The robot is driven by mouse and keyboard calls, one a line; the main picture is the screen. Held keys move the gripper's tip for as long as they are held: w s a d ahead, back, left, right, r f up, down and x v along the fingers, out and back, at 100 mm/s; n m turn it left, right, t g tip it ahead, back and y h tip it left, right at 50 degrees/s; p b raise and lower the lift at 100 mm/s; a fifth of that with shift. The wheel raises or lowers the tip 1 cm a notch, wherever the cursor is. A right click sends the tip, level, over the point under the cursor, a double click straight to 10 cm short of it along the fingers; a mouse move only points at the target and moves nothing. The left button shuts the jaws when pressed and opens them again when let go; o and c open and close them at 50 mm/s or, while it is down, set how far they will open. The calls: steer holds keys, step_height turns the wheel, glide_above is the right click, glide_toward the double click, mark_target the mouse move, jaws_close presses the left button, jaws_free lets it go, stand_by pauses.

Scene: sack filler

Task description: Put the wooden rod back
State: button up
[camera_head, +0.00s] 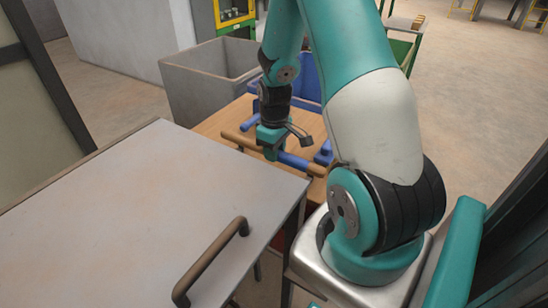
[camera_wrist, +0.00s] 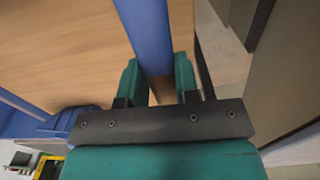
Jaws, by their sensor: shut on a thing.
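My gripper (camera_head: 269,139) points down over the near edge of a wooden table. It is shut on a blue bar (camera_head: 293,160), which in the wrist view (camera_wrist: 150,35) runs between the two fingers (camera_wrist: 158,78). In the head view, tan wooden lengths (camera_head: 239,140) show in line with the bar on either side, so it looks like one wooden rod with a blue middle. The gripper hides part of it. I cannot tell whether the rod touches the table.
The wooden table (camera_head: 212,124) carries blue parts (camera_head: 250,125) close to my gripper. A grey bin (camera_head: 200,85) stands behind it. A large grey cabinet top (camera_head: 130,215) with a brown handle (camera_head: 210,262) fills the near left. Open floor (camera_head: 470,90) lies at the right.

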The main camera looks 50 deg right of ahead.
steer(key=shift+f, duration=1.25)
steer(key=shift+f, duration=0.1)
steer(key=shift+f+b, duration=0.4)
steer(key=shift+f, duration=0.1)
steer(key=o, duration=1)
